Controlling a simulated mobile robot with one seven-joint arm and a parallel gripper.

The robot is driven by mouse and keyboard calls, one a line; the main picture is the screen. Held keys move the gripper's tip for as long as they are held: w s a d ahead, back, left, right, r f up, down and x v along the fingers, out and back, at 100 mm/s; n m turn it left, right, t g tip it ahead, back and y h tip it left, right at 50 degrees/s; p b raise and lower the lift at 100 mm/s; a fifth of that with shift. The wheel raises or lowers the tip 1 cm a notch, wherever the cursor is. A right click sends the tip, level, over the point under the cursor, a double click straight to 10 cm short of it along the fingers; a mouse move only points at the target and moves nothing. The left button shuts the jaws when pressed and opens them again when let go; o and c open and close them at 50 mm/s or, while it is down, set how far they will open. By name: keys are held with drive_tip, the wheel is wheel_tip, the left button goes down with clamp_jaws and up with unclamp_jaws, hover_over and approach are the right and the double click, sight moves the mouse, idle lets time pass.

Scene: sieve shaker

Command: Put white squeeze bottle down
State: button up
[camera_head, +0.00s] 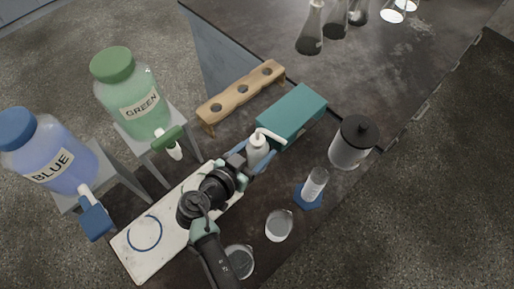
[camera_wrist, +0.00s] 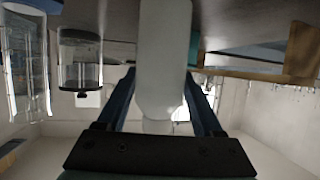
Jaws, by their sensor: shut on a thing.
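The white squeeze bottle (camera_head: 257,149) with a bent spout shows in the head view, in front of the teal box. My gripper (camera_head: 246,158) is around it with blue fingers on both sides. In the wrist view the bottle (camera_wrist: 163,60) stands between the two fingers of my gripper (camera_wrist: 160,100), which are shut on it. The bottle looks about upright. I cannot tell whether its base touches the table (camera_head: 310,225).
The teal box (camera_head: 292,117) is close behind the bottle, with a wooden rack (camera_head: 241,93) to its upper left. A lidded jar (camera_head: 352,142), a cylinder on a blue base (camera_head: 314,186) and a glass beaker (camera_head: 279,225) stand to the right. A white board (camera_head: 130,262) lies at lower left.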

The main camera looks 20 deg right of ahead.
drive_tip(key=shift+w, duration=0.1)
drive_tip(key=shift+f, duration=0.15)
drive_tip(key=o, duration=0.7)
drive_tip(key=shift+o, duration=0.2)
drive_tip(key=shift+r, duration=0.25)
drive_tip(key=b+v, duration=0.1)
drive_tip(key=v, duration=1.1)
drive_tip(key=shift+f, duration=0.15)
